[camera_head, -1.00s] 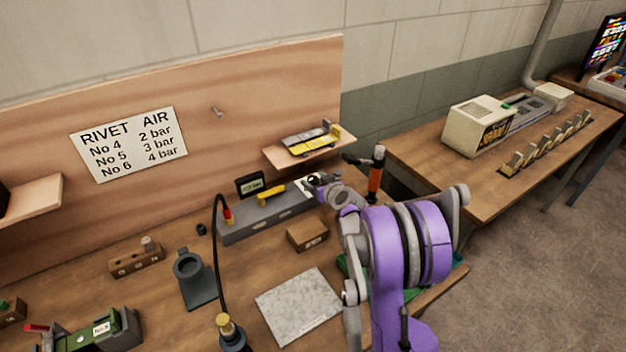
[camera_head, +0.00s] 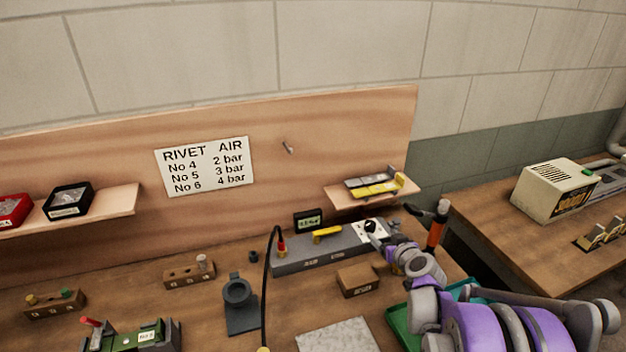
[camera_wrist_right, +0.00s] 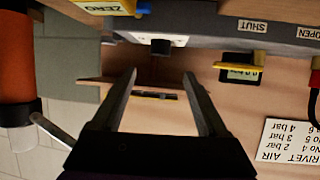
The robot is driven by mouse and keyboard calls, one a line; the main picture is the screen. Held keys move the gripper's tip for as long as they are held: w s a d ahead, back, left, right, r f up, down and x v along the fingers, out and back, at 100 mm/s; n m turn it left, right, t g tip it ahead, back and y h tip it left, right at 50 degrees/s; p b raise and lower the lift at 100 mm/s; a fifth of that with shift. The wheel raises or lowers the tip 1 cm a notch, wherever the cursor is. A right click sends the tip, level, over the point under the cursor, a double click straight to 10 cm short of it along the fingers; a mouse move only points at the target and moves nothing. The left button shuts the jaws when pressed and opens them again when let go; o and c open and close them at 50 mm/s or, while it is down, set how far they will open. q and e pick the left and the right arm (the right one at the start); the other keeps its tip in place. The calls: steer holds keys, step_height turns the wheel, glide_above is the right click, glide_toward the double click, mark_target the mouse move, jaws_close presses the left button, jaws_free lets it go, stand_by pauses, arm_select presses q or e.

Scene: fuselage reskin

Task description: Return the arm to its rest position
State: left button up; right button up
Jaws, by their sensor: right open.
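My right arm, purple and grey, comes in at the lower right of the head view. Its small gripper (camera_head: 392,240) is close to the right end of the grey air panel (camera_head: 325,252), by a black knob (camera_head: 371,226) on a white plate. In the right wrist view the gripper (camera_wrist_right: 160,82) is open, its two dark fingers apart with nothing between them. A black knob (camera_wrist_right: 160,46) on the panel shows just beyond the fingertips; contact cannot be told. My left gripper is not in view.
An orange-handled tool (camera_head: 437,226) stands just right of the gripper. A small shelf (camera_head: 345,200) with yellow and grey pieces is behind. A wooden block (camera_head: 357,281), black holder (camera_head: 240,300) and hose (camera_head: 266,285) lie left. A green tray (camera_head: 402,325) is partly under my arm.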

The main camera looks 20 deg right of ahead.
steer(key=a+y, duration=0.1)
steer(key=a, duration=0.3)
steer(key=s+a+n+g, duration=0.1)
steer(key=a, duration=0.3)
steer(key=s+a+r+y, duration=0.1)
steer(key=a, duration=0.3)
steer(key=shift+y, duration=0.3)
steer(key=s+a+n+g+y, duration=0.1)
steer(key=s+a+g, duration=0.1)
steer(key=s+a, duration=0.6)
steer(key=s+a+f+g, duration=0.1)
steer(key=s+a, duration=0.2)
steer(key=s, duration=0.1)
steer(key=s+a+f+g, duration=0.1)
steer(key=s+a, duration=0.2)
steer(key=s, duration=0.2)
steer(key=s+a+f+g, duration=0.2)
steer(key=s+a, duration=0.1)
steer(key=s, duration=0.2)
steer(key=shift+a+n, duration=0.35)
steer(key=shift+n, duration=0.05)
steer(key=shift+w, duration=0.1)
